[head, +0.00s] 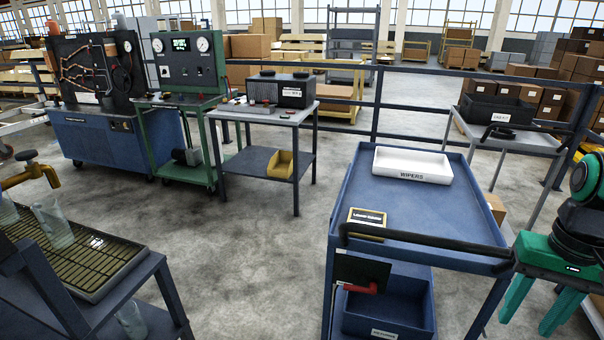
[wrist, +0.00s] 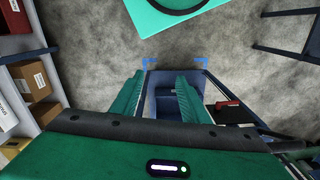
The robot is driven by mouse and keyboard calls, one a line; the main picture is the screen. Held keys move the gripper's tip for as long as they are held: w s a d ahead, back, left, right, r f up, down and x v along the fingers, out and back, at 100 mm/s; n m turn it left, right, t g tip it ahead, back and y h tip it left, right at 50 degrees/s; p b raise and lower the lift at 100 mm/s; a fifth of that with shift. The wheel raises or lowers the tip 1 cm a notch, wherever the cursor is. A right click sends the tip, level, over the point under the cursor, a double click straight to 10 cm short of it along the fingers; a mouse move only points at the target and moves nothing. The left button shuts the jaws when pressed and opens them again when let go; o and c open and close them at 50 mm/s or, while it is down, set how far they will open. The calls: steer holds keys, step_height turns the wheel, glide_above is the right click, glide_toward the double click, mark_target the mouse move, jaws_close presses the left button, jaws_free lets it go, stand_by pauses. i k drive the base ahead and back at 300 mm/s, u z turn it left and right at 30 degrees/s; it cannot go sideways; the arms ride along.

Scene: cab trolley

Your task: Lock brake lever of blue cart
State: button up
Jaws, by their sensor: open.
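The blue cart (head: 420,205) stands at the centre right of the head view, with a dark push handle (head: 430,242) across its near end. A red lever (head: 362,289) sits on a black plate (head: 358,268) below the handle, pointing roughly sideways. My gripper (head: 532,318) has green fingers and hangs to the right of the cart, apart from the lever. In the wrist view my gripper (wrist: 160,78) is open, with nothing held between its fingers. A small red part (wrist: 228,103) shows right of the fingers there; I cannot tell if it is the lever.
A white wipers tray (head: 412,165) and a yellow-framed sign (head: 367,222) lie on the cart's top; a blue bin (head: 385,315) is on its lower shelf. A grey table (head: 510,135) stands behind right. A drip-tray bench (head: 80,262) is at left. Open floor (head: 250,260) lies between.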

mark_target(372, 288)
steer(key=z, duration=0.2)
steer(key=k, duration=1.7)
steer(key=u, duration=0.6)
steer(key=i, duration=1)
steer(key=z, duration=0.05)
